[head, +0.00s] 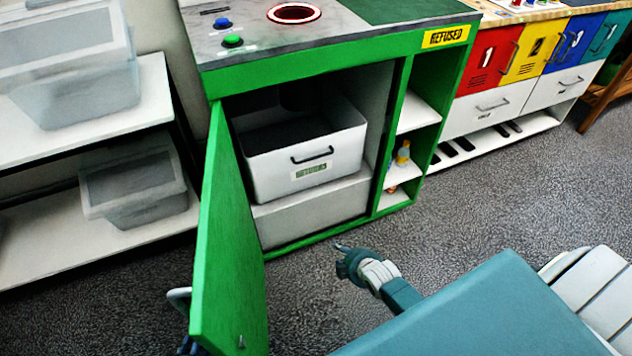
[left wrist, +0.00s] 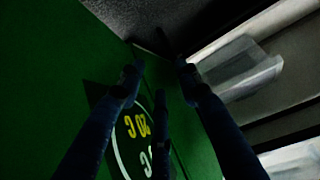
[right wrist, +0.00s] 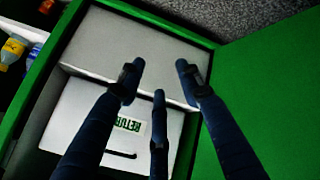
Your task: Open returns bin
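The green cabinet (head: 330,58) stands with its green door (head: 228,240) swung wide open, hinged at the left. Inside, a white returns bin (head: 306,150) with a dark handle and a green label sits on a white block (head: 315,210). The bin also shows in the right wrist view (right wrist: 85,130). My right gripper (head: 340,248) is in front of the opening, apart from the bin; its fingers (right wrist: 158,75) are spread and empty. My left gripper is mostly hidden behind the door; its fingers (left wrist: 158,75) are spread beside the door's outer face, which bears a round emblem.
A white shelf with translucent tubs (head: 140,185) stands at the left. Small bottles (head: 403,153) stand in the cabinet's right-hand shelves. Numbered coloured lockers (head: 490,60) stand at the back right. The grey floor (head: 480,200) is clear before the cabinet.

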